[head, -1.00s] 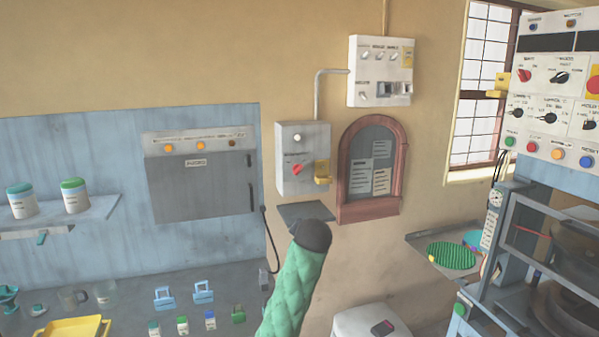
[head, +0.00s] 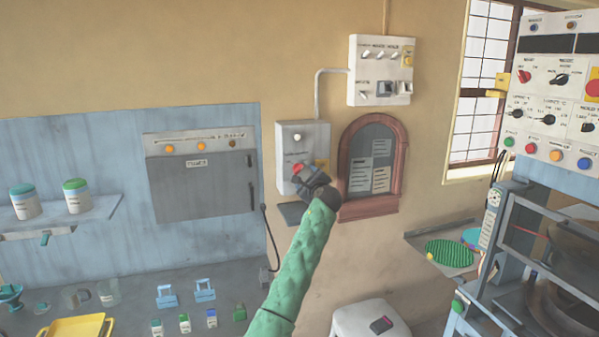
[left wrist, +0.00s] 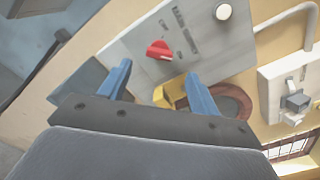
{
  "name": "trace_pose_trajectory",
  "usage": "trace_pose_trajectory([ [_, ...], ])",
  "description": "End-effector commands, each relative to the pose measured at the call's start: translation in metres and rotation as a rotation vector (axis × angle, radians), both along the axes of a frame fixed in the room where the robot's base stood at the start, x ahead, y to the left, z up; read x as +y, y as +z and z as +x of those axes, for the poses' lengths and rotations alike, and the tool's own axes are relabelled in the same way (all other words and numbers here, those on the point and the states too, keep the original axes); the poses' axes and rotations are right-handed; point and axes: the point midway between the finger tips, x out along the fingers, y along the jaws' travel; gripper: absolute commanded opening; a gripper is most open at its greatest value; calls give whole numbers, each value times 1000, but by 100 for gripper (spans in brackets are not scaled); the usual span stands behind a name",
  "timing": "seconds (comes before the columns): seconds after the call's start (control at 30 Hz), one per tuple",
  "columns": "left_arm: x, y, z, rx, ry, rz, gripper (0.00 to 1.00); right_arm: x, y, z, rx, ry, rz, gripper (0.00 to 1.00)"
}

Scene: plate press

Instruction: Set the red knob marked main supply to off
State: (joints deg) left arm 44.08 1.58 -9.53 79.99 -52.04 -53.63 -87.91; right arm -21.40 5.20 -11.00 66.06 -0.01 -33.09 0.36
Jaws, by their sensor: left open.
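The red knob (head: 298,168) sits on the front of a grey-white wall box (head: 290,140). In the left wrist view the red knob (left wrist: 159,50) shows whole, its pointer tilted, with small print beside it too blurred to read. My left gripper (head: 306,180) is at the lower part of the box, its arm in a green sleeve. In the left wrist view its two blue fingers (left wrist: 160,84) are spread apart and empty, short of the knob, which lies beyond the gap between them. The right gripper is in neither view.
A yellow part (left wrist: 172,92) juts from the box near the knob. A second wall box (head: 354,95) with switches hangs above right. A brick-framed arched board (head: 346,205) is just right of the gripper. A small shelf (head: 290,214) sits below the box.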

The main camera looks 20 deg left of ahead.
Motion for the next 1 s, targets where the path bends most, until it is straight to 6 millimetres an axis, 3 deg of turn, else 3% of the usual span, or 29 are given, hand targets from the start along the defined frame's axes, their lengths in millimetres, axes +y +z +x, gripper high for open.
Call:
trace_pose_trajectory([
  [0.27, 16, 4, 22, 2, 0, 0, 63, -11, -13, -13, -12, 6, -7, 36],
  [0.6, 39, 2, 57, 2, 1, -1, 63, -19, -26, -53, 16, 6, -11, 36],
  [1.0, 43, 0, 63, -1, -1, -2, 63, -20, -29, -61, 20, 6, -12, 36],
])
